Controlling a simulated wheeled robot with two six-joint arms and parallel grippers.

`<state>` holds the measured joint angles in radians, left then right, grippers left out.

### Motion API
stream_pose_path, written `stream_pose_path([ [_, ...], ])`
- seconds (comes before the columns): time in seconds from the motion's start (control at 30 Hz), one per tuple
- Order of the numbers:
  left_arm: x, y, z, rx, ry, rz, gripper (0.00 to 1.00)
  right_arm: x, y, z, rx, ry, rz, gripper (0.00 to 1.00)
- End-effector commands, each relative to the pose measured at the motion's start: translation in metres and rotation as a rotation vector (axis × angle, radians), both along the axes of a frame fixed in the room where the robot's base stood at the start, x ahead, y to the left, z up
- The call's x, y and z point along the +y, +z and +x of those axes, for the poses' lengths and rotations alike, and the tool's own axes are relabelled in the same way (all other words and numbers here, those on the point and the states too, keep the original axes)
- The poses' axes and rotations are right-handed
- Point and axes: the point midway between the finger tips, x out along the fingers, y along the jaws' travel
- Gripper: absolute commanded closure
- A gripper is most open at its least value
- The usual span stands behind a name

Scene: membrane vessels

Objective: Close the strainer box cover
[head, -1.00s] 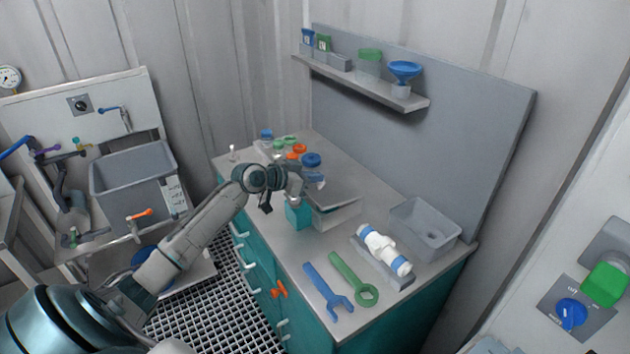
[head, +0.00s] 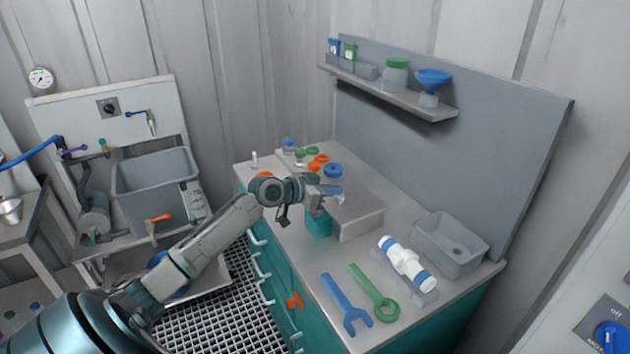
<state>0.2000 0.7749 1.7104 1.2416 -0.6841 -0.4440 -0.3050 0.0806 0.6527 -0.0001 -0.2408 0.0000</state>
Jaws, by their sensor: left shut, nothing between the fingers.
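The strainer box (head: 361,221) is a grey box on the teal cabinet's worktop, in the middle of the head view. Its grey cover (head: 358,200) lies about flat over the top, with no clear gap along the front edge. My left gripper (head: 328,193) is at the cover's left end, shut and empty. A small pale blue piece shows by the fingertips; I cannot tell whether they touch it or the cover. My gripper hides the box's left end. My right gripper is not in view.
A teal block (head: 319,225) stands left of the box. Blue and green wrenches (head: 347,302) (head: 373,292), a white-blue membrane vessel (head: 405,262) and a grey basin (head: 450,246) are to the front and right. Jars and caps stand behind. A shelf (head: 390,92) hangs above.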

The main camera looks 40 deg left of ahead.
Motion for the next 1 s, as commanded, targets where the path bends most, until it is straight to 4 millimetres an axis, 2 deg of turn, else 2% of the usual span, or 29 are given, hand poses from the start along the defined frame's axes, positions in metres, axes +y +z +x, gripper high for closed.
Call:
stream_pose_path([
  [0.03,-0.001,0.015,0.001,-0.004,0.000,0.001,1.00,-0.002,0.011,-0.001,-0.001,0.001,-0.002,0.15],
  [0.17,-0.004,0.043,0.004,-0.007,0.004,0.001,1.00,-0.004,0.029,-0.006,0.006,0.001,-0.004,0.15],
  [0.2,0.002,0.030,-0.004,-0.002,0.006,0.007,1.00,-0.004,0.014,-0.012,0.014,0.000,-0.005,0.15],
  [0.33,0.007,0.034,-0.020,-0.004,0.003,0.008,1.00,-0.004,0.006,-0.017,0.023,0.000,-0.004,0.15],
  [0.7,0.022,0.045,-0.054,-0.003,0.007,0.008,1.00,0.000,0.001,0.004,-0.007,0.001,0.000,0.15],
  [1.0,0.030,0.051,-0.074,-0.003,0.007,0.008,1.00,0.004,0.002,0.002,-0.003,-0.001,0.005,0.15],
])
